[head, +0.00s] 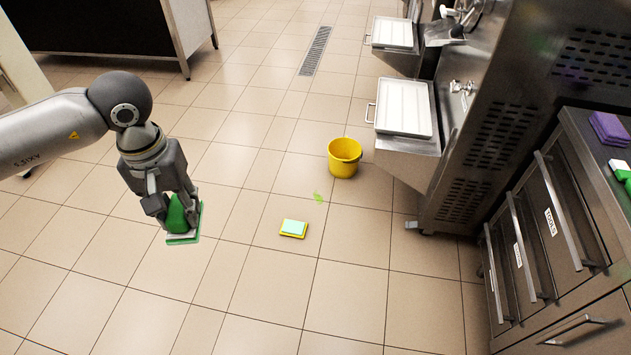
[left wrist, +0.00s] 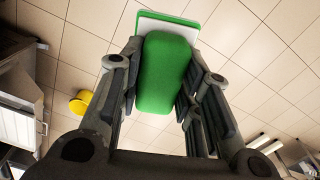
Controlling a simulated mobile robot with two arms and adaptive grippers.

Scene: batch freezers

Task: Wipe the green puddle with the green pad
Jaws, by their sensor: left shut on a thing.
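My left gripper (head: 176,207) is shut on the green pad (head: 184,238), a green block handle over a white and green base. It holds the pad above the tiled floor at the left; in the left wrist view the green handle (left wrist: 164,75) sits between both fingers. The green puddle (head: 318,197) is a small irregular patch on the floor, to the right of the pad and apart from it. The puddle cannot be made out in the left wrist view. My right gripper is not in view.
A yellow bucket (head: 344,162) stands just beyond the puddle. A yellow and pale-green sponge (head: 293,229) lies nearer, left of the puddle. Steel freezers (head: 480,150) and a drawer counter (head: 560,230) border the right.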

